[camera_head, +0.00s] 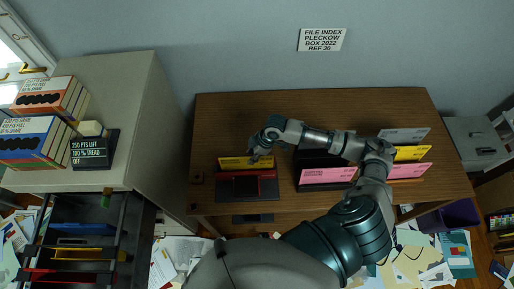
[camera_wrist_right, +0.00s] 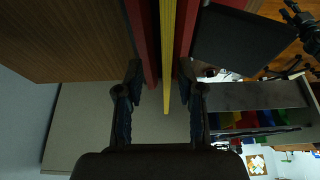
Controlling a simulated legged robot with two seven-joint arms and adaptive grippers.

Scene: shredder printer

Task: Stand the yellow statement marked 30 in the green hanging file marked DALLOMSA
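A yellow statement (camera_head: 232,162) stands in a dark and red holder (camera_head: 247,189) on the wooden desk; its print is too small to read. In the right wrist view the yellow sheet (camera_wrist_right: 168,50) appears edge-on between red walls. My right gripper (camera_head: 260,152) is at the right end of the sheet. In the wrist view its two fingers (camera_wrist_right: 160,90) are apart, one on each side of the sheet, with gaps visible. A small green piece (camera_head: 106,200) shows at the open cabinet drawer; I cannot read any DALLOMSA mark. My left gripper is not in view.
The open drawer (camera_head: 70,229) at the lower left holds blue, yellow and red files. A grey cabinet (camera_head: 140,100) carries binders (camera_head: 40,137) and a black box (camera_head: 92,152). Pink (camera_head: 327,175), yellow and grey sheets stand in racks at right. Papers litter the floor.

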